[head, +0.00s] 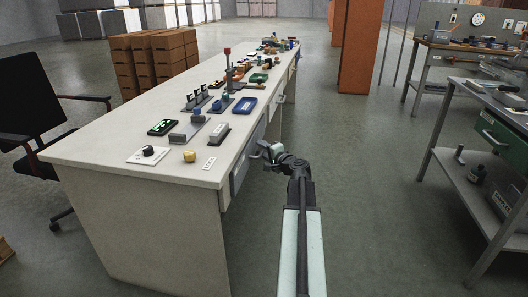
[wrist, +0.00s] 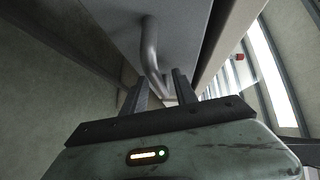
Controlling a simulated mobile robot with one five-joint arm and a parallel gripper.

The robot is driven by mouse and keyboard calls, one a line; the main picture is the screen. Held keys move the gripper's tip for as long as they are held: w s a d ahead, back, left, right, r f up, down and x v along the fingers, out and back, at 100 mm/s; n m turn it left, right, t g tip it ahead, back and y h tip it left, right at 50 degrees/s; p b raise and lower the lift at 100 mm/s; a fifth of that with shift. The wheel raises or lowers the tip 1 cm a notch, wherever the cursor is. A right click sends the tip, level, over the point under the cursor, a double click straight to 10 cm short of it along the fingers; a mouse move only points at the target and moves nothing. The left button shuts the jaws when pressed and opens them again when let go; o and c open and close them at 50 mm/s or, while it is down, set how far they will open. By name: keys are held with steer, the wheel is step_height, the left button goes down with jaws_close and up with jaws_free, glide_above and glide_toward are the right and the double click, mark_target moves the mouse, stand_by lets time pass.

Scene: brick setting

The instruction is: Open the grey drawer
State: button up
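The grey drawer (head: 249,153) is in the right side of the long white workbench, near its front end, and looks closed. In the wrist view its grey front (wrist: 190,35) fills the upper middle. A bent tubular metal handle (wrist: 150,45) stands out from it. My gripper (head: 266,149) is beside the drawer front in the head view. In the wrist view my gripper (wrist: 160,84) has its two fingers apart, one on each side of the handle's lower bend. I cannot tell whether either finger touches the handle. The handle's far end is hidden behind the gripper.
The workbench top (head: 120,168) carries many small parts and tools. A black chair (head: 38,105) stands to its left. An orange pillar (head: 361,45) and a metal shelf table (head: 470,165) are on the right. The floor between bench and shelf is clear.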

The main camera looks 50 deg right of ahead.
steer(key=shift+c, duration=0.2)
jaws_close()
stand_by(1.2)
